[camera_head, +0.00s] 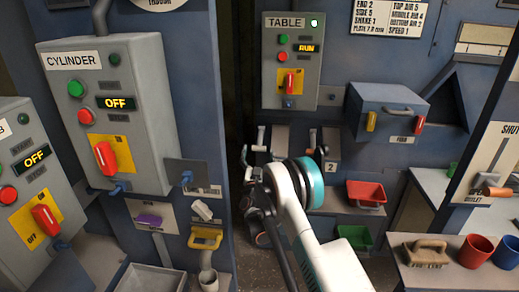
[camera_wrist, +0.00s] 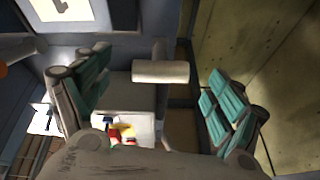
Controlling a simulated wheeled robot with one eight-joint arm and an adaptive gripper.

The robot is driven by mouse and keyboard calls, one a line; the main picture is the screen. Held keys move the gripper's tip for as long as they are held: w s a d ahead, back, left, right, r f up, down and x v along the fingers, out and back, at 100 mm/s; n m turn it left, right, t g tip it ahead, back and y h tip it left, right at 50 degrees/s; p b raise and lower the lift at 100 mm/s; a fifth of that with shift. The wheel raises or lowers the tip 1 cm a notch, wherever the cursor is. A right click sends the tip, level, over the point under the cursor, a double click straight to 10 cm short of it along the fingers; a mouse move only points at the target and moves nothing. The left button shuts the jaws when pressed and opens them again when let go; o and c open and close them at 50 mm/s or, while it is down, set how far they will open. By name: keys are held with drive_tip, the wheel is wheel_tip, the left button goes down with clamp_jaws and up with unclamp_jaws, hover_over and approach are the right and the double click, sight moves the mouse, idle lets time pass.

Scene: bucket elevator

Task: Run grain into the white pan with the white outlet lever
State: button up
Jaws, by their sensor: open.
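A white lever handle (camera_head: 202,210) sticks out from the blue front at the middle left, above a yellow handle (camera_head: 205,240) and right of a purple one (camera_head: 150,220). My gripper (camera_head: 256,190) is to its right and seems deeper in, partly hidden by my arm. In the wrist view my gripper (camera_wrist: 160,105) is open, its teal-padded fingers wide apart. A cream T-shaped handle (camera_wrist: 160,72) shows in the gap between them, not gripped. I cannot tell which lever this is. I cannot pick out a white pan for certain.
The cylinder box (camera_head: 105,115) reads OFF and the table box (camera_head: 292,60) reads RUN. A red bin (camera_head: 366,193) and green bin (camera_head: 355,237) lie right of my arm. A brush (camera_head: 425,250) and red cup (camera_head: 475,251) stand on the right shelf.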

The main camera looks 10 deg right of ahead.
sight(260, 146)
drive_tip(key=shift+b+x, duration=0.5)
drive_tip(key=shift+x, duration=1.8)
drive_tip(key=c, duration=1.6)
drive_tip(key=shift+c, duration=0.3)
